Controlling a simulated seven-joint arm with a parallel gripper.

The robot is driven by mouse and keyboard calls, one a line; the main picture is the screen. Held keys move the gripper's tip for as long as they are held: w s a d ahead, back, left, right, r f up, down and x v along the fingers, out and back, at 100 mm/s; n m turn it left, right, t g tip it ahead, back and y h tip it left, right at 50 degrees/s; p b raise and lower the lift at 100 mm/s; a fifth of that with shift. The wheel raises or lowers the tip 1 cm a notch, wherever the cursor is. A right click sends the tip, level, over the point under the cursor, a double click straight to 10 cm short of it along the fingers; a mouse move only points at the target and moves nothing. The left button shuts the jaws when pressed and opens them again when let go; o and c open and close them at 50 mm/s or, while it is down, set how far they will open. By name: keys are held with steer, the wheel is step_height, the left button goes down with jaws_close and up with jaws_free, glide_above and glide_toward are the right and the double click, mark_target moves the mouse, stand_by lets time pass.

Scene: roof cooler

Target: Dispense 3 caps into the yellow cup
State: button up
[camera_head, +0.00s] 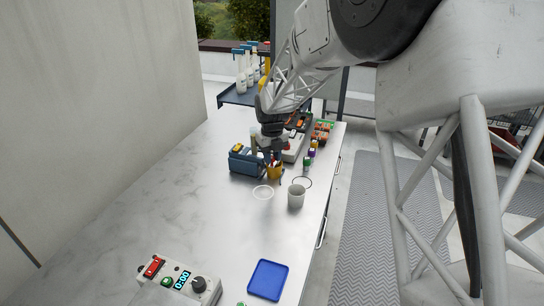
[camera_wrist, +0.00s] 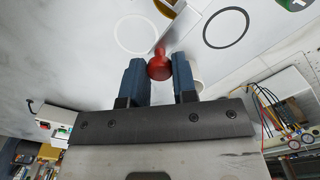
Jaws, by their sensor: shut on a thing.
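My gripper (camera_wrist: 159,72) is shut on a small red knob-like thing (camera_wrist: 159,66), with a rounded body and a narrower neck, between its two blue-grey fingers. In the head view my gripper (camera_head: 273,148) is low over the far part of the bench, just above or behind a small yellow cup (camera_head: 275,173). Part of a yellow thing shows at the top edge of the wrist view (camera_wrist: 165,6); I cannot tell surely that it is the cup. I cannot make out any loose caps.
A pale grey cup (camera_head: 296,198) stands in front of the yellow cup, near a white ring (camera_head: 263,192) and a dark ring (camera_head: 308,180). A blue caddy (camera_head: 244,162) is on the left. A blue tray (camera_head: 269,281) and control box (camera_head: 182,281) are nearer. The left bench is clear.

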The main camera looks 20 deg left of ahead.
steer(key=shift+a, duration=3.25)
jaws_close()
steer(key=o, duration=0.9)
jaws_free()
steer(key=shift+o, duration=0.2)
steer(key=shift+r, duration=0.1)
step_height(320, 180, up, 8)
steer(key=shift+c, duration=0.3)
